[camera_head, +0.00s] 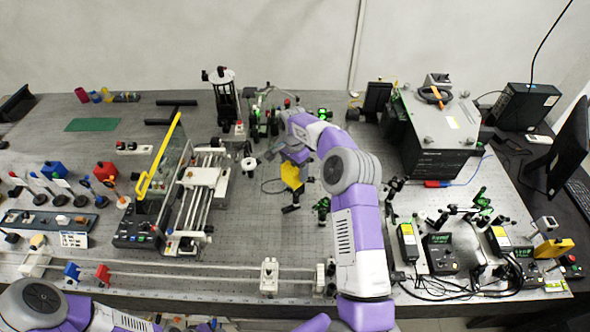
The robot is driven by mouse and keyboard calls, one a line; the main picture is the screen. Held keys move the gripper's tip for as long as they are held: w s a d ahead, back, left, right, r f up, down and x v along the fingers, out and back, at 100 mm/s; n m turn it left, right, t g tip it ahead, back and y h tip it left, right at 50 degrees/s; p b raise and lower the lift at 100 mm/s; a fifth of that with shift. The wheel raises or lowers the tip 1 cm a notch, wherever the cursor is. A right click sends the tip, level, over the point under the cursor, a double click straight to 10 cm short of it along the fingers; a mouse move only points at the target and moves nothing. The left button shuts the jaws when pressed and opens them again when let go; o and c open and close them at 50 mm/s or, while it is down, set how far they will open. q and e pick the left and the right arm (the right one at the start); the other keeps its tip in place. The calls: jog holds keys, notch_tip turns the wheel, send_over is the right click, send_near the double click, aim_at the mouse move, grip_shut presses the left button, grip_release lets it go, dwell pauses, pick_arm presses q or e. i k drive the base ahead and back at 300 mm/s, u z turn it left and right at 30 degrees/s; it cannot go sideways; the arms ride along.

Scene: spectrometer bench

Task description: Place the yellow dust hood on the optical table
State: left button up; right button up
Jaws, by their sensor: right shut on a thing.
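The yellow dust hood (291,175) is a small yellow piece near the middle of the optical table (240,265). My right gripper (294,158) reaches in over the table and is shut on the hood from above. The gripper and wrist hide the top of the hood. I cannot tell whether its lower edge touches the table or is slightly above it. My left arm shows only at the bottom left edge, and its gripper is out of the picture.
Left of the hood stands a rail stage (200,195) with a tilted yellow-framed panel (160,160). Small black optics mounts (322,207) stand close by at its right. A large black box (437,135) is at the back right. Bare table lies left and front of the hood.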

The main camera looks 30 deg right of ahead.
aim_at(256, 248)
jog(key=k, duration=1)
